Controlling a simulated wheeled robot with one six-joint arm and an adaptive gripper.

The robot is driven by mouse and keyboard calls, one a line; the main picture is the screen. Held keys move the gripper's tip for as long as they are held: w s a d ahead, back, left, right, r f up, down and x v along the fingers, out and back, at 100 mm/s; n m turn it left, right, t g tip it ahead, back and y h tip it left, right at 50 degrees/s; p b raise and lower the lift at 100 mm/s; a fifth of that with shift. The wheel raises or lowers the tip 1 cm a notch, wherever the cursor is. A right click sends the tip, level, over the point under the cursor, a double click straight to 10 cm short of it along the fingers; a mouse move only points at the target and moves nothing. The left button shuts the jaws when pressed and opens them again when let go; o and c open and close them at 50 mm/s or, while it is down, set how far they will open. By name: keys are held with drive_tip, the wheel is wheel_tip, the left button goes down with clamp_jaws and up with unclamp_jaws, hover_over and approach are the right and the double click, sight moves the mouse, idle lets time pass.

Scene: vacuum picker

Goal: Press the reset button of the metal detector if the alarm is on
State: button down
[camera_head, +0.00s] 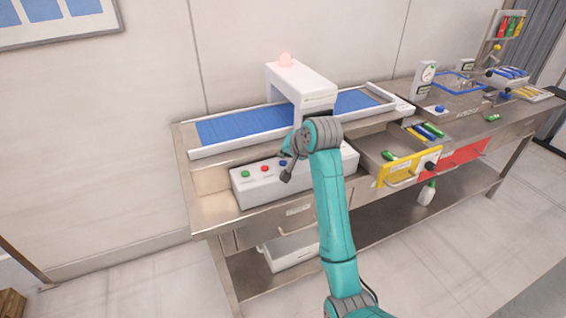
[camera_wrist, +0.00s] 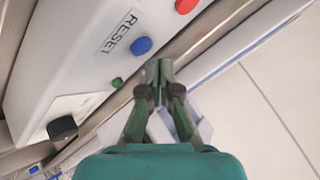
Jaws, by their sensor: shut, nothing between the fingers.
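The metal detector (camera_head: 316,82) is a white arch over a blue conveyor belt (camera_head: 240,124). The alarm lamp (camera_head: 285,59) on top looks pale pink; I cannot tell for sure whether it is lit. A white control box (camera_head: 255,189) at the bench front carries a green button (camera_head: 245,174), a red button (camera_head: 265,168) and a blue button (camera_head: 283,163). In the wrist view the blue button (camera_wrist: 141,46) sits beside a "RESET" label (camera_wrist: 119,33). My gripper (camera_wrist: 158,66) is shut and empty, close in front of the box near the blue button; contact is not visible.
In the wrist view, a small green button (camera_wrist: 116,82) and a black knob (camera_wrist: 62,128) are also on the box. To the right is an open drawer with a yellow front (camera_head: 408,168) and a red-fronted drawer (camera_head: 465,155). The floor in front is clear.

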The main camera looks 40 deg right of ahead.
sight(285, 163)
drive_tip(key=shift+f, duration=0.15)
drive_tip(key=shift+f, duration=0.3)
drive_tip(key=shift+f, duration=0.35)
idle(0.9)
drive_tip(key=shift+r, duration=0.8)
drive_tip(key=shift+r, duration=2.5)
drive_tip(key=shift+s, duration=0.1)
